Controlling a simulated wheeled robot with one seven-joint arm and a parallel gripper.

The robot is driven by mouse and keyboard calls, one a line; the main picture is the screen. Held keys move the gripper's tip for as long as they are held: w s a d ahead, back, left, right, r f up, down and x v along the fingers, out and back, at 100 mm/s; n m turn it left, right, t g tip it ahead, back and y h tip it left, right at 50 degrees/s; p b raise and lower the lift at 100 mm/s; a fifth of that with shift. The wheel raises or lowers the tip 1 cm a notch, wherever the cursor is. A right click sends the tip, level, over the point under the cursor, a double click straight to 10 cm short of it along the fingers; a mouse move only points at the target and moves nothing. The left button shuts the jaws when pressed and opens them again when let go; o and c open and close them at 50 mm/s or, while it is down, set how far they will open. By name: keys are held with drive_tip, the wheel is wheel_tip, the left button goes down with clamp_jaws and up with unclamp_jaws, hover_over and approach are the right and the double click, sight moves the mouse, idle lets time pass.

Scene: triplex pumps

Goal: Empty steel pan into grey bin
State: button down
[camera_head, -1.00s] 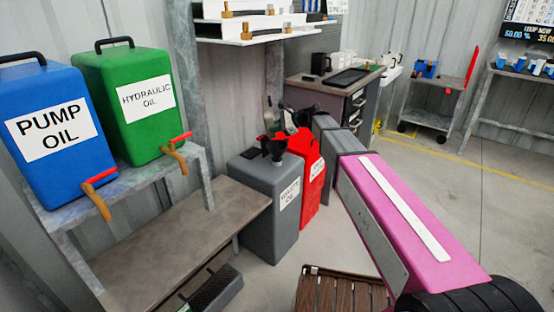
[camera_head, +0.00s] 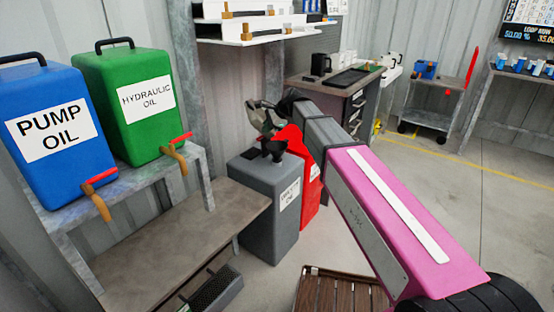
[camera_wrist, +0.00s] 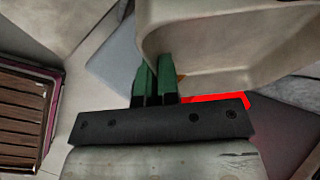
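The grey bin (camera_head: 270,210) is a tall grey can with a white label on its side and a black funnel (camera_head: 274,148) on top. My gripper (camera_wrist: 153,80) has green fingertips close together at the edge of the steel pan (camera_wrist: 225,55) and appears shut on it. In the wrist view the pan fills the upper right, its pale inner walls visible. In the head view the small metallic pan (camera_head: 262,118) is tilted above the funnel, at the end of my arm. The gripper's fingers are too small to make out there, and the pan's contents cannot be seen.
A red can (camera_head: 312,185) stands right behind the grey bin. Blue (camera_head: 60,130) and green (camera_head: 125,105) oil containers sit on a shelf at left, above a low bench (camera_head: 180,235). A brown slatted crate (camera_head: 340,290) is on the floor. Open floor lies to the right.

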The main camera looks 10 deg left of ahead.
sight(257, 129)
drive_tip(key=h, duration=0.1)
drive_tip(key=a+f+h+b, duration=0.1)
drive_tip(key=shift+s+a+t+h, duration=0.2)
drive_tip(key=shift+a+t+h, duration=0.05)
drive_tip(key=shift+t+h, duration=0.05)
drive_tip(key=shift+a+r+h+b, duration=0.35)
drive_tip(key=shift+h+b, duration=0.2)
drive_tip(key=shift+h, duration=0.15)
drive_tip(key=shift+s+a+f+n+t+h+b, duration=0.2)
drive_tip(key=shift+a+f+n+t+h+b, duration=0.25)
drive_tip(key=shift+h, duration=0.45)
drive_tip(key=shift+a+r+h+b, duration=0.15)
drive_tip(key=shift+a+h+b, duration=0.15)
drive_tip(key=shift+h+b, duration=0.3)
drive_tip(key=shift+s+a+f+t+h+b, duration=0.1)
drive_tip(key=shift+a+f+t+h+b, duration=0.1)
drive_tip(key=shift+f+h+b, duration=0.35)
drive_tip(key=shift+s+a+f+t+h+b, duration=0.1)
drive_tip(key=shift+f+t+h, duration=0.2)
drive_tip(key=shift+h, duration=0.5)
drive_tip(key=shift+s+a+f+t+h+b, duration=0.15)
drive_tip(key=shift+f+h+b, duration=0.2)
drive_tip(key=shift+f+h, duration=0.25)
drive_tip(key=shift+w+r, duration=0.1)
drive_tip(key=shift+r, duration=0.1)
